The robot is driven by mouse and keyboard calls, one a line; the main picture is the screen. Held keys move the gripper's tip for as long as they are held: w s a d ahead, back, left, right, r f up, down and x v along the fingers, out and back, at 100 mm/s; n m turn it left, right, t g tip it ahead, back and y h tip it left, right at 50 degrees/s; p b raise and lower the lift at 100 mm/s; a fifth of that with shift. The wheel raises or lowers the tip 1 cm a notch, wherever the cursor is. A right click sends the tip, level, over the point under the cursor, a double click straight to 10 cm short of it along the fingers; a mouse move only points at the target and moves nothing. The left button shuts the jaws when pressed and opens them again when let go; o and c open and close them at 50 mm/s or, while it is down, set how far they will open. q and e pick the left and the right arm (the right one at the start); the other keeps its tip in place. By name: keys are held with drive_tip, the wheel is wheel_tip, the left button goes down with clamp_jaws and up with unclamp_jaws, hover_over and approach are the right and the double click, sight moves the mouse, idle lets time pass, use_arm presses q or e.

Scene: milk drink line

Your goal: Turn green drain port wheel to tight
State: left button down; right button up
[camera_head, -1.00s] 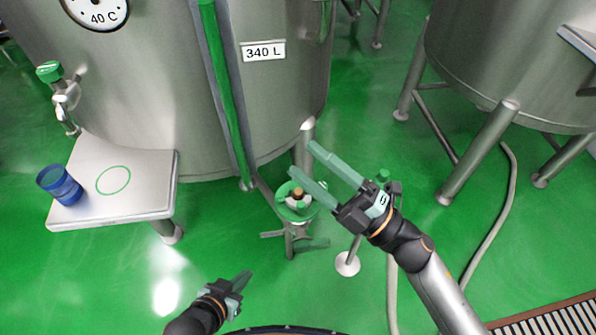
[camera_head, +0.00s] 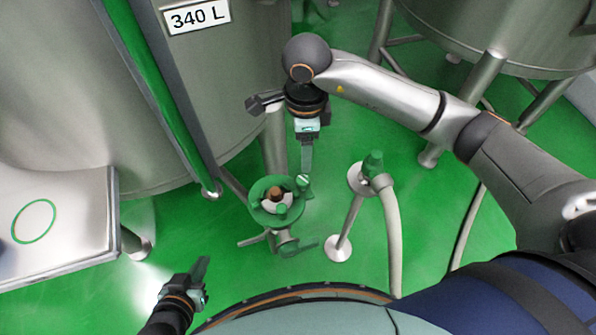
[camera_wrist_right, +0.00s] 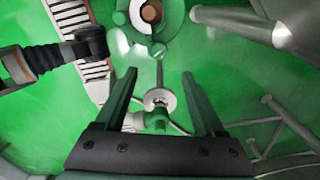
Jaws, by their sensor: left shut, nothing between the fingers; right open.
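The green drain port wheel (camera_head: 267,215) is a lobed ring around a pale collar and brown centre, below the tank. It also shows at the top of the right wrist view (camera_wrist_right: 137,40). My right gripper (camera_head: 306,172) hangs just behind and right of the wheel, fingers pointing down. Its fingers show apart and empty in the right wrist view (camera_wrist_right: 158,73), with the wheel outside the gap. I cannot tell whether a fingertip touches the rim. My left gripper (camera_head: 202,262) is shut and empty, low and left of the wheel.
A capped green fitting (camera_head: 374,160) with a pale hose stands right of the wheel. A steel side table (camera_head: 90,215) is at left. Green floor is open between.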

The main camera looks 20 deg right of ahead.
sight(303, 179)
wheel_tip(303, 179, down, 11)
drive_tip(key=shift+r+b, duration=0.1)
drive_tip(key=shift+b, duration=0.6)
drive_tip(key=shift+c, duration=0.3)
clamp_jaws()
